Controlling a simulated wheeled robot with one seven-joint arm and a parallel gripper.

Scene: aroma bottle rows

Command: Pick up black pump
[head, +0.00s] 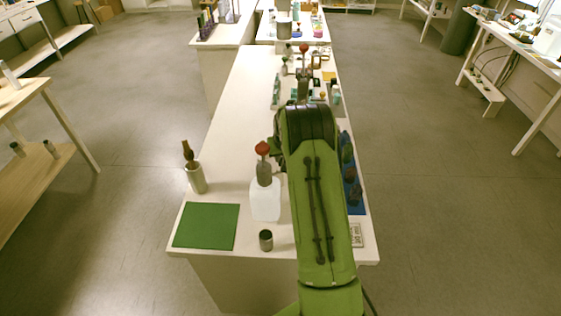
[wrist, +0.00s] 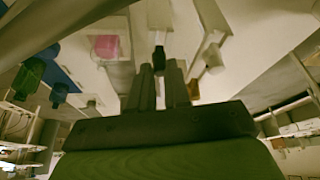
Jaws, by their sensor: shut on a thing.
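My gripper (wrist: 160,69) shows in the wrist view as two dark fingers close together. A small black piece, which looks like the black pump (wrist: 159,56), sits at the fingertips, and the fingers are shut on it. Its lower part is hidden by the fingers and dim light. In the head view my green arm covers the gripper and whatever it holds. Several dark bottles stand on a blue tray (head: 357,208) just right of my arm in the head view.
A green mat (head: 206,226), a metal cup (head: 266,240), a white bottle with a red top (head: 265,201) and a brush holder (head: 196,179) stand near the table's front left. Several small items crowd the far end. The table's left middle (head: 236,130) is clear.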

